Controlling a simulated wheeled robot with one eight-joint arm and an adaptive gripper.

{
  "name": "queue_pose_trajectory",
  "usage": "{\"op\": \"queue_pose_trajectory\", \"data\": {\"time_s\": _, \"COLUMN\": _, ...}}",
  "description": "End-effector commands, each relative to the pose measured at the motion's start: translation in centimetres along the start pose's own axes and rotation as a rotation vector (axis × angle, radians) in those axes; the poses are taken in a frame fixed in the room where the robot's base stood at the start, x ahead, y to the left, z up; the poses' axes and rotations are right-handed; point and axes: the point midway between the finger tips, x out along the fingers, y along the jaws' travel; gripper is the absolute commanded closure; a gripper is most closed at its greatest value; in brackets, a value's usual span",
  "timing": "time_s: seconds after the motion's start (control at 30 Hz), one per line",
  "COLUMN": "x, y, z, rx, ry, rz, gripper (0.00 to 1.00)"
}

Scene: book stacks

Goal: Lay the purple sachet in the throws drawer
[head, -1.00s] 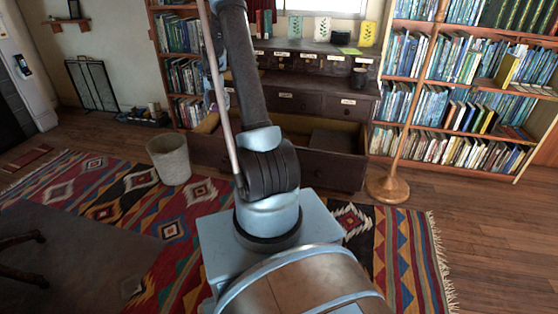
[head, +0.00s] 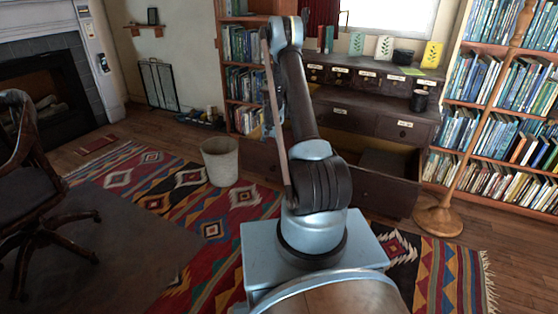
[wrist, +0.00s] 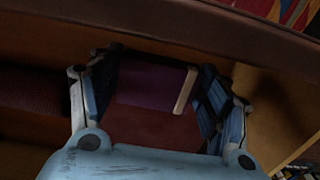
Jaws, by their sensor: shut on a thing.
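The purple sachet (wrist: 150,86) shows between the fingers of my gripper (wrist: 160,78) in the wrist view, with a pale strip along its right side. The gripper is shut on it. Below them is a dark reddish surface; I cannot tell whether the sachet touches it. A wide lower drawer (head: 385,192) of the dark chest stands pulled out in the head view, and my arm reaches over its left part. The arm hides my gripper and the sachet there. The drawer labels are too small to read. A brown drawer wall (wrist: 215,28) crosses the top of the wrist view.
A wastebasket (head: 220,160) stands left of the drawer on the patterned rug (head: 185,195). A wooden stand (head: 438,218) rises close to the drawer's right end. Full bookshelves (head: 500,90) are at the right. A dark chair (head: 35,185) is at the left.

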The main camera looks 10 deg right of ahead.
Motion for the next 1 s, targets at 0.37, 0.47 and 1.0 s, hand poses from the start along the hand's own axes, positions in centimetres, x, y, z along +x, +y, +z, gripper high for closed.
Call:
{"op": "queue_pose_trajectory", "data": {"time_s": 0.37, "x": 3.0, "y": 0.0, "z": 0.0, "rx": -0.001, "ry": 0.000, "rz": 0.000, "gripper": 0.53}}
{"op": "queue_pose_trajectory", "data": {"time_s": 0.47, "x": 4.2, "y": 0.0, "z": 0.0, "rx": -0.001, "ry": 0.000, "rz": 0.000, "gripper": 0.53}}
{"op": "queue_pose_trajectory", "data": {"time_s": 1.0, "x": 5.2, "y": 0.0, "z": 0.0, "rx": -0.001, "ry": 0.000, "rz": 0.000, "gripper": 0.53}}
